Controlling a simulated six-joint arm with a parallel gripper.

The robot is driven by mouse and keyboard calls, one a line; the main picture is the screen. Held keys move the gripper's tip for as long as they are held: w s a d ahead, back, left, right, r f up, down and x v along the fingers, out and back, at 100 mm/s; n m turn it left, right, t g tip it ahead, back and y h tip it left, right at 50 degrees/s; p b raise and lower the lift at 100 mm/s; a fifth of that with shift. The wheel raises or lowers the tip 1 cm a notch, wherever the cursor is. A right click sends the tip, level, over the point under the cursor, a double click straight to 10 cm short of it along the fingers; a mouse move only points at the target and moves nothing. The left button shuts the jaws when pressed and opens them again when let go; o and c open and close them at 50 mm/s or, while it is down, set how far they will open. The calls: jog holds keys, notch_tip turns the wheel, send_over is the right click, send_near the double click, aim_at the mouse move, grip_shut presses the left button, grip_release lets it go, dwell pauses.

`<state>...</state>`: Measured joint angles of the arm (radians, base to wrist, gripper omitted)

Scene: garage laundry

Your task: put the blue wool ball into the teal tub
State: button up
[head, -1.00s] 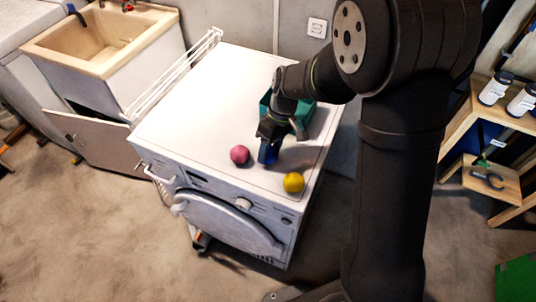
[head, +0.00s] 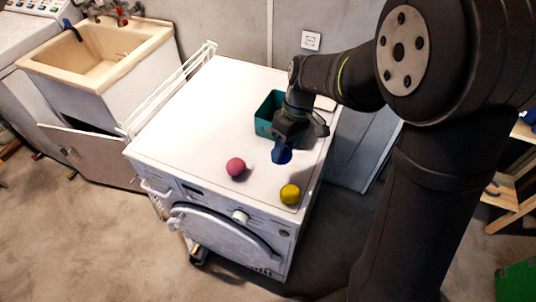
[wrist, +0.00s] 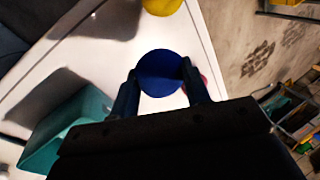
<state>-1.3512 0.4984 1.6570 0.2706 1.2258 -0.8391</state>
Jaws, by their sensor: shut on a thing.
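The blue wool ball (wrist: 160,72) is between the two fingers of my gripper (wrist: 160,88) in the wrist view, with a finger against each side. In the head view my gripper (head: 283,150) points down over the white machine top, and the blue ball (head: 285,157) shows partly behind the fingers. The teal tub (head: 268,104) stands on the machine top just behind my gripper, and my wrist hides its right part. The tub also shows at the lower left of the wrist view (wrist: 68,125). The ball is outside the tub.
A pink ball (head: 236,167) lies left of my gripper and a yellow ball (head: 290,194) lies near the front edge of the white machine (head: 190,120). A white rack (head: 170,90) lines the machine's left edge. The top's left half is clear.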

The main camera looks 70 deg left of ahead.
jog(key=w+d+r, duration=0.3)
jog(key=w+r, duration=0.1)
jog(key=w, duration=0.2)
jog(key=a+m+y, duration=0.1)
jog(key=a+m, duration=0.2)
jog(key=w+a+m+y, duration=0.1)
jog(key=a+m, duration=0.2)
jog(key=a+m+y, duration=0.1)
jog(key=a+m, duration=0.3)
jog(key=shift+w+f, duration=0.2)
jog(key=w+a+m+t+y, duration=0.1)
jog(key=a+m+t+y, duration=0.1)
jog(key=a+m, duration=0.6)
jog(key=f, duration=0.9)
jog(key=shift+a+f, duration=0.25)
jog(key=shift+f, duration=0.05)
jog(key=shift+f, duration=0.3)
